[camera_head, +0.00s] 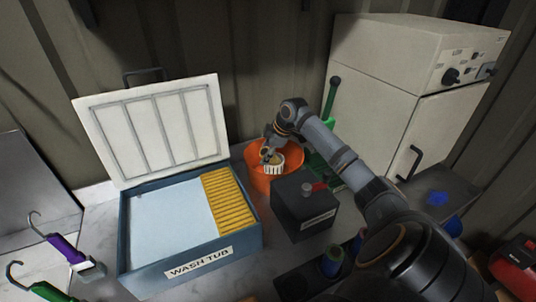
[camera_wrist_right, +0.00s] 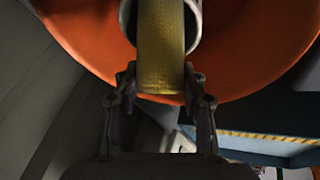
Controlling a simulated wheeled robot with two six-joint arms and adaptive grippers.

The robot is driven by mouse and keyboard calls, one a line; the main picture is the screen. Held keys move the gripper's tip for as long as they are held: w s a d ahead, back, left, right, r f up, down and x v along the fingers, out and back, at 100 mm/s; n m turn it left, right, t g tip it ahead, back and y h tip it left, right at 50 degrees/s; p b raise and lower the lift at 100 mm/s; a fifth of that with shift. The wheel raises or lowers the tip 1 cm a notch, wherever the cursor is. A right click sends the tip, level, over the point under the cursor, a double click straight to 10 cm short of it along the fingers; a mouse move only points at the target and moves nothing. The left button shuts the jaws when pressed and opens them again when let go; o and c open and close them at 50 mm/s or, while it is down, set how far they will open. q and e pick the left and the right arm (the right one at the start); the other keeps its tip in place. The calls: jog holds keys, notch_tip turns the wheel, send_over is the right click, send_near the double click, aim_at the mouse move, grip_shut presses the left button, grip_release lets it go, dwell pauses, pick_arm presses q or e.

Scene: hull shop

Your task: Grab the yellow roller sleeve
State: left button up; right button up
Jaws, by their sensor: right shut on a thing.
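The yellow roller sleeve (camera_wrist_right: 160,45) stands between the fingers of my right gripper (camera_wrist_right: 160,80) in the right wrist view. The gripper is shut on it. The sleeve's far end is inside a pale round cup (camera_wrist_right: 196,30), over or in an orange bowl (camera_wrist_right: 75,30). In the head view my right gripper (camera_head: 270,152) reaches down to the orange bowl (camera_head: 293,150), at the white ribbed cup (camera_head: 273,170). The sleeve is mostly hidden there by the gripper. My left gripper is not in view.
A blue wash tub (camera_head: 190,268) with an open white lid (camera_head: 155,130) and a yellow ribbed grid stands left of the bowl. A white cabinet (camera_head: 375,105) is behind right. Hooked handles (camera_head: 62,248) lie far left.

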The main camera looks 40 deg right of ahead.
notch_tip(320, 180, up, 3)
jog(key=shift+f+b, duration=0.1)
jog(key=shift+b, duration=0.75)
jog(key=s+a+r+b, duration=0.2)
jog(key=s+r+b, duration=0.3)
jog(key=s+b, duration=0.1)
jog(key=s+a+r+b, duration=0.3)
jog(key=s+r+b, duration=0.2)
jog(key=s+b, duration=0.2)
jog(key=shift+a, duration=0.25)
